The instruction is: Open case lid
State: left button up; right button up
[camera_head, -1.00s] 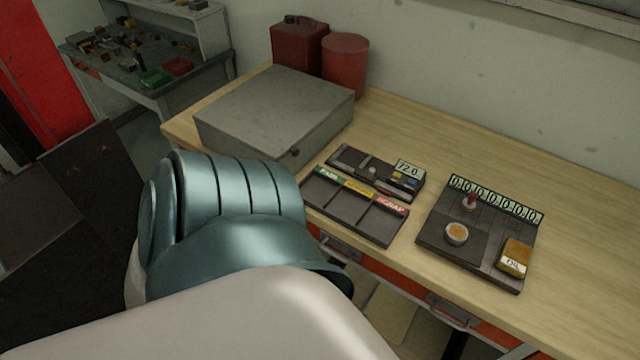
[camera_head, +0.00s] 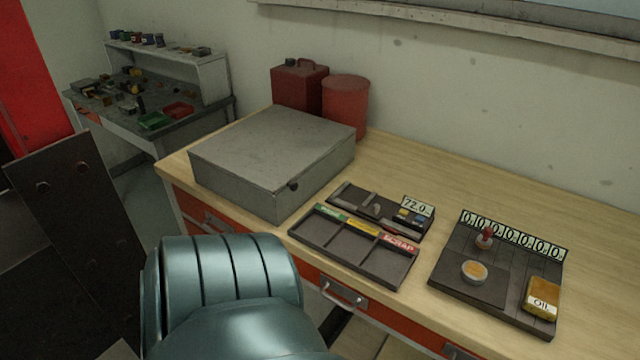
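The grey metal case (camera_head: 270,150) sits on the left end of the wooden workbench with its lid (camera_head: 275,138) shut. A small dark latch or knob (camera_head: 293,186) shows on its front face near the right corner. One of my teal arm links is at the bottom of the view, in front of the case and apart from it. Neither of my grippers shows in the view.
A red canister (camera_head: 297,92) and red drum (camera_head: 345,105) stand behind the case.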

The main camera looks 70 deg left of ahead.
aim_at(267, 150)
jog(key=u, duration=0.4)
jog(key=j+u, duration=0.1)
jog(key=u, duration=1.15)
jog(key=j+u, duration=0.1)
jog(key=u, duration=0.3)
jog(key=i+l, duration=0.05)
